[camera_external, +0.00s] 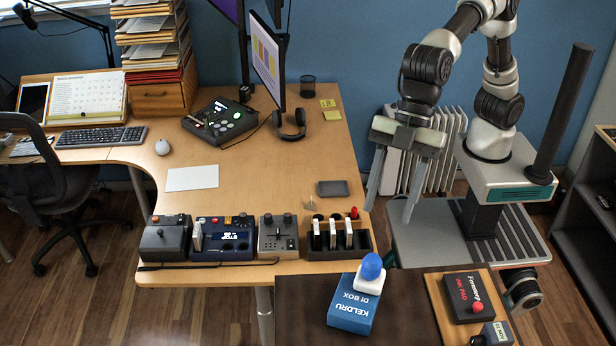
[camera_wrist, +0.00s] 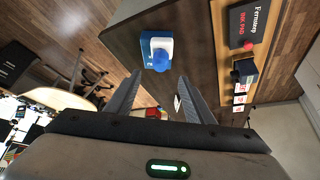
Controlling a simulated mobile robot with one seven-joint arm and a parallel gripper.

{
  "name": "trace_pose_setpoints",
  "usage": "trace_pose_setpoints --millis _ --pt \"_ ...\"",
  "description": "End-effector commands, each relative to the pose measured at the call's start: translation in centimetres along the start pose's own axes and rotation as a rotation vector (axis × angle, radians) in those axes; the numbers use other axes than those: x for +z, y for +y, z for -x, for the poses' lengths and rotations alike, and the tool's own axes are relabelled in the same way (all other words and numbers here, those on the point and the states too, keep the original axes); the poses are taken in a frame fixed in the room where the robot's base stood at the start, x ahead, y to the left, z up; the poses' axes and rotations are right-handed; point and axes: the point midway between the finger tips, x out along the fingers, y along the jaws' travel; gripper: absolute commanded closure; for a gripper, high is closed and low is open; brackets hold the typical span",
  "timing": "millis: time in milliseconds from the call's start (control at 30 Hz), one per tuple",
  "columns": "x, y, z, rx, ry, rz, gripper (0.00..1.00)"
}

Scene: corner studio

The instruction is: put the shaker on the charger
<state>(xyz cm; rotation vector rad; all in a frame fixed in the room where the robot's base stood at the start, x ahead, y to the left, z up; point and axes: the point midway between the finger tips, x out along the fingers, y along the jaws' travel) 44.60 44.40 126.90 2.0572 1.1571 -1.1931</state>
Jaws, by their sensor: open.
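No thing is labelled shaker or charger. A rounded blue piece (camera_external: 372,266) on a white base (camera_external: 367,284) may be the shaker; it sits on the blue DI box (camera_external: 349,312) on the dark front surface. It also shows in the wrist view (camera_wrist: 160,61), above the fingertips. A black slotted holder (camera_external: 366,254) with white-faced upright pieces, on the desk's front right corner, may be the charger; a flat dark grey pad (camera_external: 332,188) behind it is another candidate. My gripper (camera_external: 394,207) is open and empty, fingers down, right of the desk and apart from these things.
The dark surface (camera_external: 300,315) has free room left of the DI box. Several control boxes (camera_external: 205,239) line the desk's front edge. A monitor (camera_external: 268,62) and headphones (camera_external: 290,126) stand farther back.

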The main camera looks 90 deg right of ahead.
Motion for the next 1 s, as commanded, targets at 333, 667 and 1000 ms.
trace_pose_setpoints --millis 333,667,1000 --pt "14.8 10.0 13.3 0.258 -0.042 -0.308 0.52" --pt "36.6 9.8 22.2 0.470 -0.039 -0.779 0.52" --pt "41.5 8.1 22.4 0.498 -0.026 -0.901 0.52"
